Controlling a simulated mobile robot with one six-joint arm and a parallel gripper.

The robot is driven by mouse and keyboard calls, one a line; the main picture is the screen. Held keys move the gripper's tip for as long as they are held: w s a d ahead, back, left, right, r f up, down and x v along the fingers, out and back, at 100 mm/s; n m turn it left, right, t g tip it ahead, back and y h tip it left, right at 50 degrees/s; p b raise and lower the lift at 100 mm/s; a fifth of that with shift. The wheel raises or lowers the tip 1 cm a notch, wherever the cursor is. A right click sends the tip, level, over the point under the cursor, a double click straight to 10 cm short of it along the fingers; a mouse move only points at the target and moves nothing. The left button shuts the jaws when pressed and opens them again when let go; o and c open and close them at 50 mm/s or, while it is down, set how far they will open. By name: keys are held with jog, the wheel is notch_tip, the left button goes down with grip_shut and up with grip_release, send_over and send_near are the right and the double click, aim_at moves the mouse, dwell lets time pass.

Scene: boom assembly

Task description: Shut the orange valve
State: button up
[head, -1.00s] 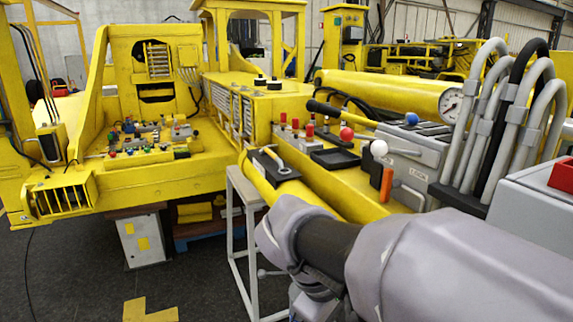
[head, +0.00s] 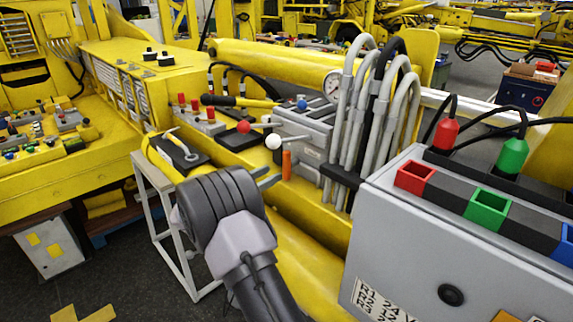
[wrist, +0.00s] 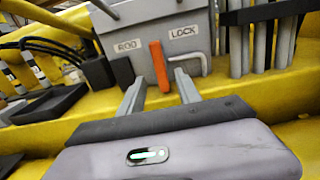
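The orange valve handle (wrist: 159,66) stands almost upright on the front of a grey box (wrist: 165,22), between the labels ROD and LOCK, in the wrist view. It also shows in the head view (head: 287,165), right of a white ball knob. In the head view my gripper (head: 272,176) is just left of the handle, partly hidden by my wrist.
A bent metal rod (wrist: 184,62) sits close right of the handle. Grey hoses (head: 352,120) rise to the right. A grey cabinet (head: 400,235) with red, green and blue sockets stands at the right. A black tray (head: 237,139) lies to the left.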

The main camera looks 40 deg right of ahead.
aim_at(284, 167)
jog(key=d, duration=0.8)
jog(key=shift+w, duration=0.3)
jog(key=shift+c, duration=0.4)
grip_shut()
